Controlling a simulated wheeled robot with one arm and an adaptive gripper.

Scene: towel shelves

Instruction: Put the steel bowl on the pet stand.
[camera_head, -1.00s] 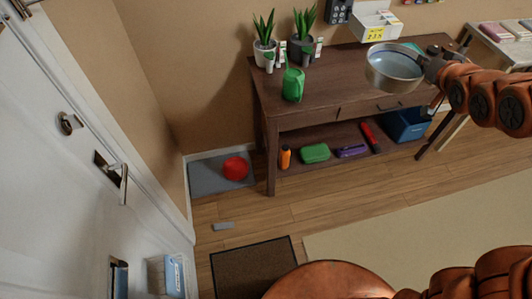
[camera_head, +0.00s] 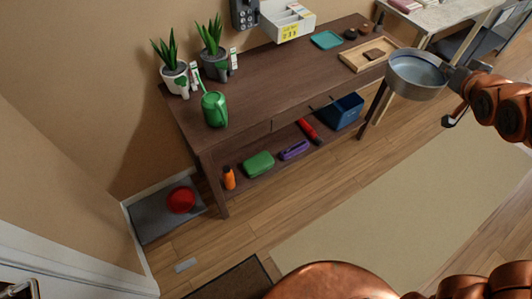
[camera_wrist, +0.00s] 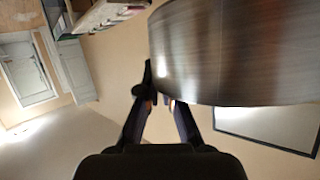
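The steel bowl (camera_head: 418,90) is round and shiny with a pale bluish inside, at the upper right of the head view. My gripper (camera_head: 452,76) is shut on its rim from the right and holds it raised, roughly level. In the wrist view the bowl's brushed wall (camera_wrist: 235,55) fills the upper right, and my gripper's fingertips (camera_wrist: 160,103) meet at its edge. No thing is clearly a pet stand. A flat grey mat (camera_head: 148,222) lies on the floor at the left with a round red object (camera_head: 181,200) on it.
A dark wooden table (camera_head: 270,85) stands along the wall, bearing plants, a green watering can (camera_head: 214,108) and a wooden tray (camera_head: 368,55). Its lower shelf holds several items and a blue bin (camera_head: 340,111). Open floor with a beige rug (camera_head: 380,205) lies in front.

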